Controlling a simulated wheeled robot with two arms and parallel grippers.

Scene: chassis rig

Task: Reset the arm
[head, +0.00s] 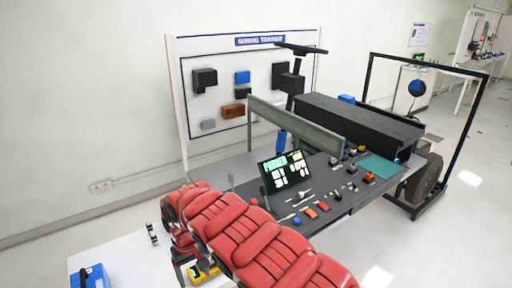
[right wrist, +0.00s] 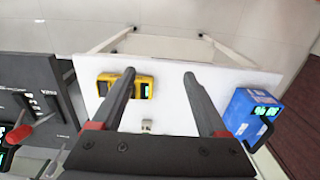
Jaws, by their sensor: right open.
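My right arm, red and segmented, reaches in from the bottom of the head view. Its gripper shows in the right wrist view (right wrist: 159,76), with two dark fingers spread wide and nothing between them. The gripper is above a white table (right wrist: 190,73). A yellow meter (right wrist: 145,88) lies on that table, partly behind the left finger. A blue device with a lit display (right wrist: 252,115) stands to the right of the right finger. In the head view the arm partly hides the yellow meter (head: 204,273). My left gripper is not in view.
A grey bench (head: 345,200) holds a lit display (head: 286,172), several small tools and a green mat (head: 380,167). A wiring trainer board (head: 215,75) stands behind it. A black frame (head: 455,150) stands at the right. The white table (head: 125,262) has bare room.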

